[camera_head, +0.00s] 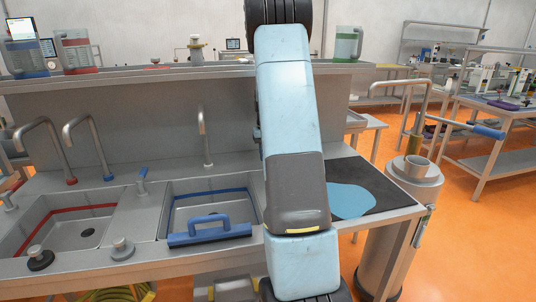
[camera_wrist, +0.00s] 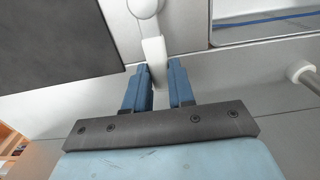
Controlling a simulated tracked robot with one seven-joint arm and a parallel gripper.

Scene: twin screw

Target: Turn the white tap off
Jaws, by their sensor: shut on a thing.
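In the wrist view, the white tap's handle has a round hub (camera_wrist: 145,7) at the top and a flat white lever (camera_wrist: 154,50) coming down from it. My gripper (camera_wrist: 160,66) is shut on this lever, with one blue finger on each side of it. In the head view, my arm covers the handle and my gripper. A curved grey spout (camera_head: 203,130) with a pale ring at its base stands behind the middle sink.
The middle sink (camera_head: 180,212) has a blue band and a blue-handled tool (camera_head: 209,232) at its front edge. A black mat (camera_head: 383,190) lies right of my arm. Left are another sink (camera_head: 62,240) and two spouts. A metal cylinder (camera_head: 412,195) stands at the counter's right end.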

